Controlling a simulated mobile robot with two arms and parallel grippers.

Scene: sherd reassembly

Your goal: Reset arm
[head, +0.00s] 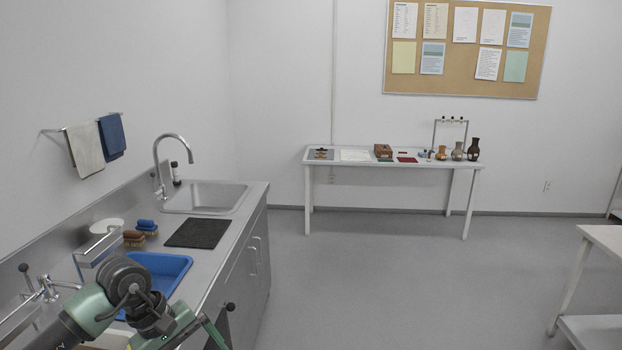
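My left arm comes in from the lower left over the counter, with its green and dark grey links bent near the blue basin. My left gripper (205,330) is at the bottom edge of the head view, by the front edge of the counter. Its fingers are partly cut off and small, so I cannot tell whether they are open or shut, and I see no object in them. My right arm and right gripper are not in view.
The steel counter has a blue basin (158,268), brushes (146,226), a dark mat (198,233), a sink (205,197) and a tap (160,160). A white table (435,166) with pots stands at the far wall. Another table (605,238) is at right. The floor between is clear.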

